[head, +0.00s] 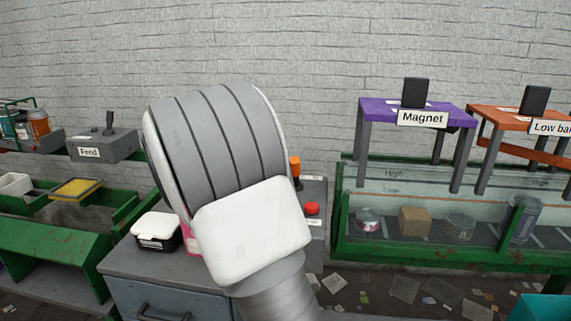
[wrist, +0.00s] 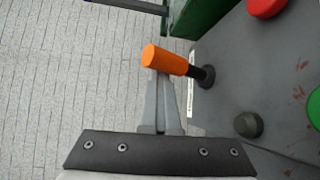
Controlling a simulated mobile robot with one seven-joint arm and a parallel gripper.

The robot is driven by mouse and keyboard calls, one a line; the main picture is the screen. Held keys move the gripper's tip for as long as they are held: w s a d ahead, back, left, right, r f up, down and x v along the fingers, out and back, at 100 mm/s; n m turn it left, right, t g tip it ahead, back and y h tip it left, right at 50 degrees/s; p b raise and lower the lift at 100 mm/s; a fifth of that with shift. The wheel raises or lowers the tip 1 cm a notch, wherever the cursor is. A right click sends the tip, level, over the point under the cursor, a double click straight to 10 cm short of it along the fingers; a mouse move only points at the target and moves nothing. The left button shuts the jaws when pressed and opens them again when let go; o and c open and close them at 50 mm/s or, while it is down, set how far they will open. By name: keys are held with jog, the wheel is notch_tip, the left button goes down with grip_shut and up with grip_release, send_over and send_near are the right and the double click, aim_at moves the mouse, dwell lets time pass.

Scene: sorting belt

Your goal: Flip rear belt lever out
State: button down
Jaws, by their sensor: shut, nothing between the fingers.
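A lever with an orange handle (wrist: 166,61) and a dark stem projects from a grey control panel (wrist: 235,100) in the wrist view. Its handle points left there, and a small label beside its base is unreadable. In the head view the orange handle (head: 295,167) stands up just right of my arm. My gripper (wrist: 162,76) is shut and empty, its fingertips right at the handle's lower side; whether they touch I cannot tell. My arm hides the gripper in the head view.
A red button (head: 312,208) is on the panel, with a dark knob (wrist: 248,124) and a green button (wrist: 315,108). A white-lidded box (head: 157,231) sits left of my arm. A glass-sided green belt (head: 440,255) with several items runs right, under the Magnet stand (head: 418,105).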

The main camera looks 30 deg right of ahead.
jog(key=p+v, duration=0.3)
jog(key=v, duration=1.4)
jog(key=shift+a+p, duration=0.2)
jog(key=shift+p, duration=0.1)
jog(key=shift+d+r, duration=0.1)
jog(key=s+d+y, duration=0.1)
jog(key=s, duration=0.1)
jog(key=s+d+g+y, duration=0.1)
jog(key=s+d+f+m+g+y, duration=0.1)
jog(key=s+d, duration=0.1)
jog(key=shift+s, duration=0.3)
jog(key=s+a+f+m+t+y, duration=0.1)
jog(key=s+a+t+y, duration=0.15)
jog(key=s+y, duration=0.6)
jog(key=s+a+f+m+t+y, duration=0.1)
jog(key=s+a+m+y, duration=0.3)
jog(key=s, duration=0.7)
notch_tip(320, 180, up, 19)
jog(key=n+p, duration=0.2)
jog(key=p, duration=1.7)
jog(key=shift+w+d+r+y, duration=0.15)
jog(key=shift+w+r+y, duration=0.1)
jog(key=shift+y, duration=0.1)
jog(key=shift+d, duration=0.2)
